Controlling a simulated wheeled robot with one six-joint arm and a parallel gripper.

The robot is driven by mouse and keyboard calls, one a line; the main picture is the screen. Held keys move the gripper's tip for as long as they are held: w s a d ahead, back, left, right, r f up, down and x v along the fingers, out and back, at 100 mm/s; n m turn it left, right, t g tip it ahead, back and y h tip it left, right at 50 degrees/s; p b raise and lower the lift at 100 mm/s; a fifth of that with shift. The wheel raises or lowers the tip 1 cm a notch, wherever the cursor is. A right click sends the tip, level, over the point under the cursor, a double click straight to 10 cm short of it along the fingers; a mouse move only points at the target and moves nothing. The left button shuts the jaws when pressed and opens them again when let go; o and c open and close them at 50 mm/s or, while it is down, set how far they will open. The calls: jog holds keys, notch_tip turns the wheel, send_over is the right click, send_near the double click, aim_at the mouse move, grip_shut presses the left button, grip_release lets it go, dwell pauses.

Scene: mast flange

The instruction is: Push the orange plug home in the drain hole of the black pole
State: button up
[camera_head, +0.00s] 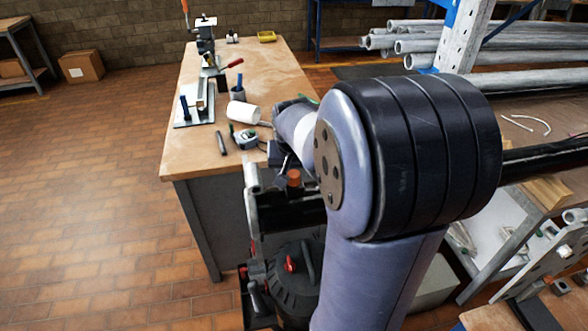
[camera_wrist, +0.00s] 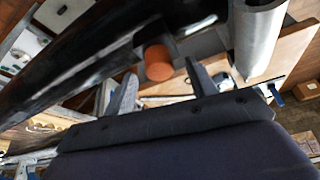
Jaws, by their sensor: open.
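The orange plug (camera_head: 294,178) stands up from the upper side of the black pole (camera_head: 545,157) in the head view. In the wrist view the round orange top of the plug (camera_wrist: 158,63) shows at the edge of the black pole (camera_wrist: 75,78). How deep the plug sits in the drain hole cannot be told, and the hole itself is hidden. My gripper (camera_wrist: 160,72) is open, with one finger to each side of the plug in the picture. I see no contact. My arm hides the middle of the pole in the head view.
A wooden workbench (camera_head: 180,160) with a white cylinder (camera_head: 243,113), a tape measure (camera_head: 246,139) and a clamp stands behind. A rack of grey pipes (camera_head: 440,42) is at the back right. A black and red vacuum (camera_head: 292,272) stands below the pole.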

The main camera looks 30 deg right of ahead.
jog(key=v, duration=1)
jog(key=shift+s+r+b, duration=0.15)
jog(key=shift+r+b, duration=0.15)
jog(key=shift+r, duration=0.1)
jog(key=shift+f, duration=0.1)
jog(key=x, duration=1)
jog(key=shift+f+p, duration=0.1)
jog(key=shift+p, duration=0.25)
jog(key=shift+r+p, duration=0.3)
jog(key=shift+p, duration=0.1)
jog(key=shift+f, duration=0.15)
